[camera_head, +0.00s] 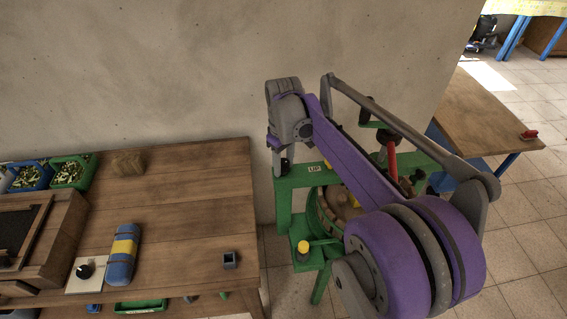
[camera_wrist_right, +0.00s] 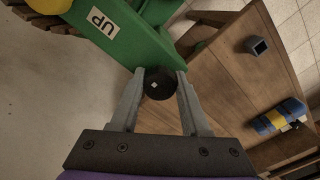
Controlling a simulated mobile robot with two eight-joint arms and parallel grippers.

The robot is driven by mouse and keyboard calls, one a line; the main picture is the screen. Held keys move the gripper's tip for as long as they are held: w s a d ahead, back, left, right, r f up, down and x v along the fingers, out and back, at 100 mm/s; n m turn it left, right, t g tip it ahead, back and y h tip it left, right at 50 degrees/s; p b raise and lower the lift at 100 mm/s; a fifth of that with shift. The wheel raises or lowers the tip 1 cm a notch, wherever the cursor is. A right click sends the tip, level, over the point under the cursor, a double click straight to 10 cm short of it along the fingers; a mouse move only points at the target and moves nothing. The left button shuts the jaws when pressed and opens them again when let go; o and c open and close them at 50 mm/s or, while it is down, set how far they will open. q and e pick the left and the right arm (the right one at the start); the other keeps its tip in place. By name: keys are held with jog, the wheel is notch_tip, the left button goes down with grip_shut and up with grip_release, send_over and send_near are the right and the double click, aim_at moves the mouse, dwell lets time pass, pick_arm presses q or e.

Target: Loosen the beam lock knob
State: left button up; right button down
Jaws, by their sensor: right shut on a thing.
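The beam lock knob (camera_wrist_right: 158,83) is round and black with a small pale mark at its centre. It sits at the end of the green beam (camera_wrist_right: 119,32), which carries an "UP" label. My right gripper (camera_wrist_right: 157,90) has its two grey fingers closed on either side of the knob, touching it. In the head view my right gripper (camera_head: 281,168) reaches down to the left end of the green frame (camera_head: 292,183), where the arm and fingers largely hide the knob. My left gripper is not in view.
A wooden table (camera_head: 185,210) stands at left, with a blue-and-yellow bundle (camera_head: 122,255), a small dark square holder (camera_head: 230,260), a white plate with a black knob (camera_head: 86,272) and green-filled crates (camera_head: 72,172). A yellow knob (camera_head: 303,247) is on the green stand. A wall is behind.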

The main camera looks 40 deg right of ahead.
aim_at(284, 163)
jog(key=shift+f+n, duration=0.15)
jog(key=shift+n, duration=0.35)
jog(key=shift+s, duration=0.1)
jog(key=shift+c, duration=1.9)
grip_release()
notch_tip(284, 163, up, 11)
jog(key=shift+p, duration=0.3)
jog(key=s+a+f+m+t, duration=0.2)
jog(key=s+a+f+t, duration=0.3)
jog(key=s+a+f, duration=1)
jog(key=shift+a+f+m+t, duration=0.3)
jog(key=shift+a+f+m, duration=0.1)
jog(key=shift+f, duration=0.5)
